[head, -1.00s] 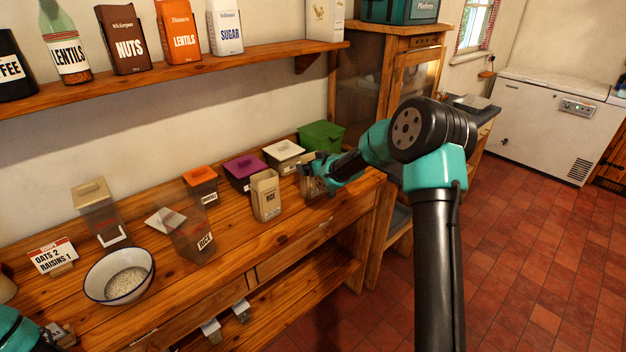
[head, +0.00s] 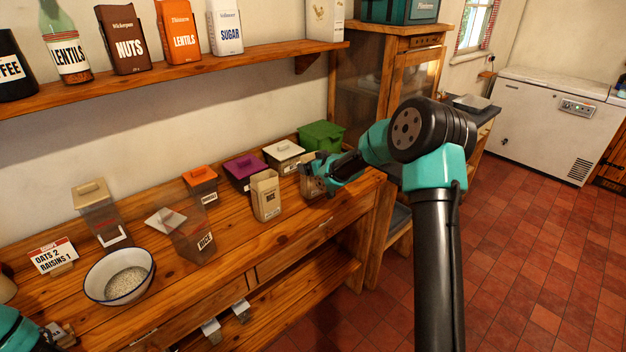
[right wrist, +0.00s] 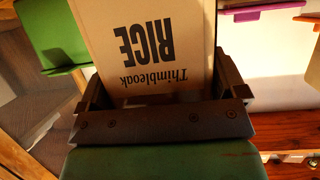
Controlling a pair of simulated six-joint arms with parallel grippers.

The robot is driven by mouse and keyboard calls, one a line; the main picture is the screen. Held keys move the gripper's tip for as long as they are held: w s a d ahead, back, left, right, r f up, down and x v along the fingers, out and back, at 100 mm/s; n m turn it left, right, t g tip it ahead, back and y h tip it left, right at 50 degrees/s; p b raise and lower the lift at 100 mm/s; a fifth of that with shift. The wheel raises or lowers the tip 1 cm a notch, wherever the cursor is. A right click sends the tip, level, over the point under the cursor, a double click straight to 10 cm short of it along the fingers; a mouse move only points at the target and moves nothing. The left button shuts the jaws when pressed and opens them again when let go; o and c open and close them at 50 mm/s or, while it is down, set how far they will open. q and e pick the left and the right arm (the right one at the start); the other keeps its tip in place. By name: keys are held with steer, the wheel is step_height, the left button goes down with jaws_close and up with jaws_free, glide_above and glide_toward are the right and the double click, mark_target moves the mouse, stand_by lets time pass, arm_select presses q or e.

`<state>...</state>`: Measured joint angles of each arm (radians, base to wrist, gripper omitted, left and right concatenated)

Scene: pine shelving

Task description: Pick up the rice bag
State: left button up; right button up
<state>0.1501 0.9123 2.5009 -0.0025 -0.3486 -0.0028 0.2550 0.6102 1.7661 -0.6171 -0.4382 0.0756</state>
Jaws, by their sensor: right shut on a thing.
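The rice bag (right wrist: 150,50), a tan paper pack marked Thimbleoak RICE, appears upside down between the fingers of my right gripper (right wrist: 152,108) in the right wrist view. The fingers are shut on its sides. In the head view my right gripper (head: 318,168) is at the right end of the wooden counter, and the bag (head: 311,187) is mostly hidden behind it. I cannot tell whether the bag touches the counter. Part of my left arm shows at the lower left edge; its jaw opening is not clear.
A similar beige pack (head: 266,195) stands open-topped left of my right gripper. Behind are lidded tubs: green (head: 322,135), white (head: 284,156), purple (head: 244,173) and orange (head: 201,184). A clear RICE container (head: 190,235) and a bowl (head: 119,275) of pale grains stand left.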

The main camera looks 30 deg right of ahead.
mark_target(313, 157)
steer(key=shift+c, duration=0.6)
steer(key=shift+r, duration=0.2)
step_height(313, 157, up, 3)
steer(key=shift+r, duration=0.2)
steer(key=s+a, duration=0.4)
steer(key=s, duration=0.3)
steer(key=s+a+r, duration=0.1)
steer(key=s+a, duration=0.3)
steer(key=s, duration=0.3)
steer(key=shift+r, duration=0.15)
